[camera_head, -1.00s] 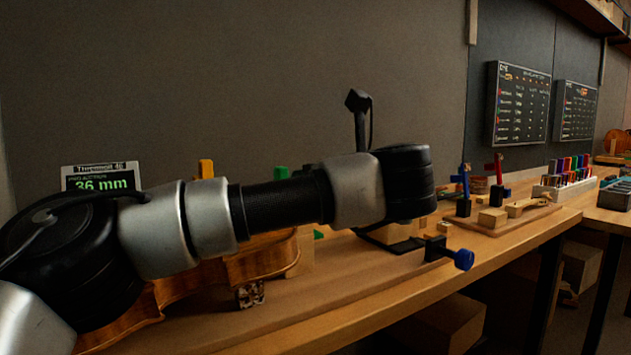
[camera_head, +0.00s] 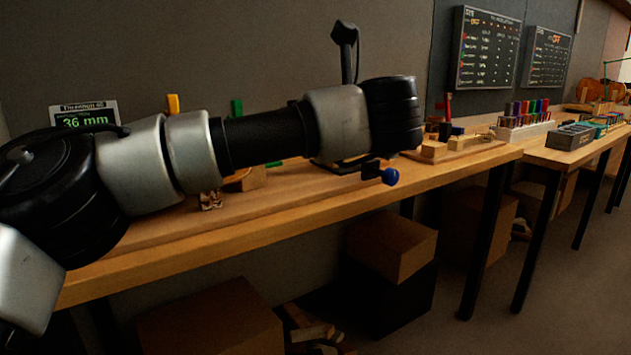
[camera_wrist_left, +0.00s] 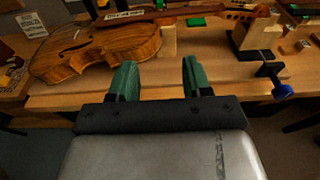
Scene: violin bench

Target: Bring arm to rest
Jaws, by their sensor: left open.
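My left arm reaches in from the left across the head view, and its links cover much of the bench there. The hand is not visible in that view. In the left wrist view my left gripper (camera_wrist_left: 158,80) is open, with its two green fingers apart and nothing between them. It is in front of the bench edge. A violin body (camera_wrist_left: 100,48) lies on the bench beyond and left of the fingers. A neck with a scroll (camera_wrist_left: 190,12) lies further back. My right gripper is in neither view.
The wooden bench (camera_head: 260,215) runs to the right, with a blue-knobbed clamp (camera_head: 390,176) at its front edge. A display reading 36 mm (camera_head: 84,115) stands behind my arm. Cardboard boxes (camera_head: 390,245) stand under the bench. Open floor (camera_head: 560,290) lies at the right.

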